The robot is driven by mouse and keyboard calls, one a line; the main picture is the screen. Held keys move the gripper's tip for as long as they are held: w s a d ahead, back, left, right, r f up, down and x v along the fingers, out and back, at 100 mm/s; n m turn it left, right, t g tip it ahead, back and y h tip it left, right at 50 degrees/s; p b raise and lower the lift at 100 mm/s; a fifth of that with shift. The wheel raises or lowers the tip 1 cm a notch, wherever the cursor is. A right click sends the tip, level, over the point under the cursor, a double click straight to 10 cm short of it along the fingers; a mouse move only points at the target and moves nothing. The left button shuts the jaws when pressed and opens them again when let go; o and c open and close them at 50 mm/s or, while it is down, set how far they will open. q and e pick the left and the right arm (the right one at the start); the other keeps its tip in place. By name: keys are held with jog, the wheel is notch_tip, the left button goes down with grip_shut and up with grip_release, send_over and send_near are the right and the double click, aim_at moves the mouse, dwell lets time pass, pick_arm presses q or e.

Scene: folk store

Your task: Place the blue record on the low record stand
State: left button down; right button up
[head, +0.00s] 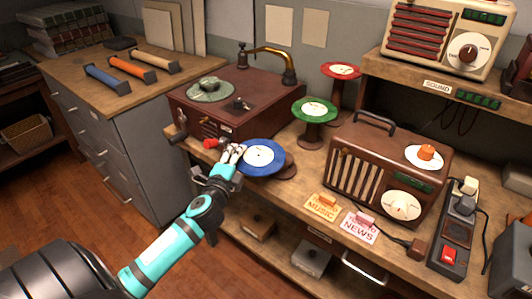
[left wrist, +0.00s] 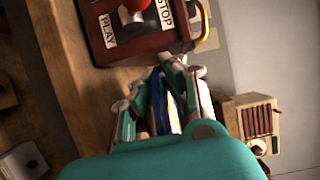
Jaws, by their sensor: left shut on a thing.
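The blue record (head: 262,157), with a white label, lies about level near the bench's front edge. My left gripper (head: 234,154) is shut on its left edge. In the left wrist view the record (left wrist: 173,100) shows nearly edge-on between the fingers (left wrist: 177,70). The low record stand (head: 289,167) is brown and mostly hidden under and behind the record; only its right part shows. I cannot tell whether the record touches it. My right gripper is not in view.
A brown record player (head: 238,105) with a red knob (head: 210,143) stands just behind my left gripper. A green record (head: 314,109) and a red record (head: 341,70) sit on taller stands. A brown radio (head: 386,165) and MUSIC (head: 322,206) and NEWS (head: 359,227) cards are to the right.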

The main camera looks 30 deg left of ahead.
aim_at(263, 146)
pick_arm(q)
jog(key=w+d, duration=0.1)
jog(key=w, duration=0.1)
jog(key=w+d, duration=0.1)
jog(key=w, duration=0.2)
jog(key=w+d, duration=0.1)
jog(key=w, duration=0.2)
jog(key=shift+w+f+p, duration=0.1)
jog(key=shift+f+p, duration=0.2)
jog(key=shift+f, duration=0.1)
jog(key=shift+w+d+f, duration=0.1)
jog(key=shift+f, duration=0.2)
notch_tip(263, 146, down, 3)
jog(key=shift+b, duration=0.45)
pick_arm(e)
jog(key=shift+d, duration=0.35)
pick_arm(q)
jog(key=shift+f, duration=0.1)
jog(key=c, duration=1.5)
grip_release()
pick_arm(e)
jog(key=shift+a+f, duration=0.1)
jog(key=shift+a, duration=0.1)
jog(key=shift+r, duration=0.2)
